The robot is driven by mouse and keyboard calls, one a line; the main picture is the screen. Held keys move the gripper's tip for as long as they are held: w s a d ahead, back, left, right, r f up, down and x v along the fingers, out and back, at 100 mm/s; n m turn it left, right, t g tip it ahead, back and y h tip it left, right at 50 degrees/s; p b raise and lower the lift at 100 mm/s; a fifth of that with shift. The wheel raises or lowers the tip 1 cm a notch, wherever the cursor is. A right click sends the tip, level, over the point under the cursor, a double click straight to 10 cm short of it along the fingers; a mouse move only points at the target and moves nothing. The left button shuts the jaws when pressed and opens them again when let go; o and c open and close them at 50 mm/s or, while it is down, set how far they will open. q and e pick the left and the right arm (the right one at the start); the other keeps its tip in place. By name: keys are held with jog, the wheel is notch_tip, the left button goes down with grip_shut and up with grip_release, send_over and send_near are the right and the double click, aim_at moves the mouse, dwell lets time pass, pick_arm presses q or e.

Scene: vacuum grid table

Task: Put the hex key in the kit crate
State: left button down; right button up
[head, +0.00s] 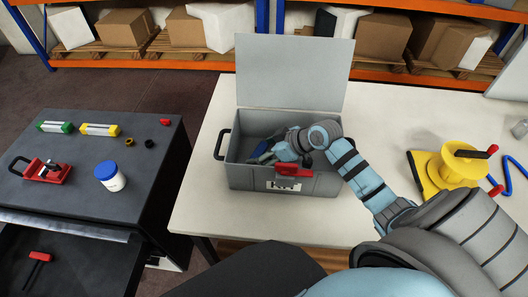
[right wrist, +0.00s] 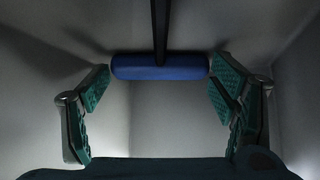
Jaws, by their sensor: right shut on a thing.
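The grey kit crate (head: 325,183) stands on the white table with its lid (head: 293,75) raised open. My right arm reaches down into it, and my right gripper (head: 262,153) is inside the crate's walls. In the right wrist view, the gripper (right wrist: 160,82) is shut on the hex key (right wrist: 160,66) by the ends of its blue handle. The key's black shaft points away from the gripper. Grey crate walls surround it. Whether the key touches the crate floor cannot be told. My left gripper is not in view.
A yellow reel (head: 450,167) stands right of the crate. On the dark cabinet (head: 135,185) at left lie green and yellow levels, a red clamp tool (head: 45,170), a white jar with a blue lid (head: 110,177) and small parts. Shelves with boxes stand behind.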

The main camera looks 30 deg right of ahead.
jog(key=shift+f, duration=0.15)
jog(key=o, duration=0.9)
jog(key=shift+w, duration=0.1)
jog(key=shift+r, duration=0.3)
jog(key=p+v, duration=0.2)
jog(key=v, duration=0.9)
jog(key=shift+d+f+p, duration=0.1)
jog(key=shift+d+p, duration=0.05)
jog(key=shift+p, duration=0.25)
jog(key=shift+s+r, duration=0.35)
jog(key=shift+r, duration=0.05)
